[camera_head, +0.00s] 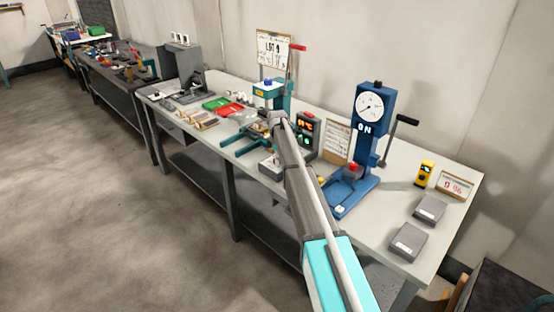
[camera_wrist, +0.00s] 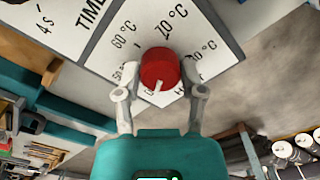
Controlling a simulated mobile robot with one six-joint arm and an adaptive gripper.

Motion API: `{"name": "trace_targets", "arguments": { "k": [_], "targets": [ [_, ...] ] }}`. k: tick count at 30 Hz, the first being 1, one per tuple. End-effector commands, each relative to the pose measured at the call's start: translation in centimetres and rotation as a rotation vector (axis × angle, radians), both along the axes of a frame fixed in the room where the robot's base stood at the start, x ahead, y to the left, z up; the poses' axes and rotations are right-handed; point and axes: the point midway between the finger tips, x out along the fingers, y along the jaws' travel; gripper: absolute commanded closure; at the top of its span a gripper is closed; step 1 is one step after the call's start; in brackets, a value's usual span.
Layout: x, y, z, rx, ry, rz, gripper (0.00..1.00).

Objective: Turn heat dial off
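The red heat dial (camera_wrist: 158,66) sits on a white panel (camera_wrist: 208,30) in the wrist view. Its short white mark points down and slightly left in the picture. Printed temperatures such as 60, 70 and apparently 80 °C surround it; the lower labels are partly covered. My gripper (camera_wrist: 160,76) has one finger on each side of the dial, spread about its width. Contact between fingertips and dial cannot be made out.
A box with lit digits (camera_head: 307,130) stands right of my arm. A blue gauge press (camera_head: 370,125) with a black lever is farther right. Red and green trays (camera_head: 216,104) lie on the bench to the left. A clipboard (camera_head: 337,141) leans nearby.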

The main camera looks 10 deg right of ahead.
Motion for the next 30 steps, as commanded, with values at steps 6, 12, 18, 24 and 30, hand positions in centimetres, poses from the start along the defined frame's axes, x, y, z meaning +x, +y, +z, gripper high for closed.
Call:
{"name": "trace_targets", "arguments": {
  "k": [6,12,18,24,30],
  "targets": [
    [0.01,0.01,0.00,0.000,0.000,-0.001,0.15],
    [0.00,0.02,0.00,0.000,0.000,-0.001,0.15],
    [-0.01,0.02,0.00,0.000,0.000,-0.005,0.15],
    [-0.01,0.02,0.00,0.000,0.000,-0.041,0.15],
    [-0.01,0.03,0.00,0.000,0.000,-0.131,0.15]
  ]
}}
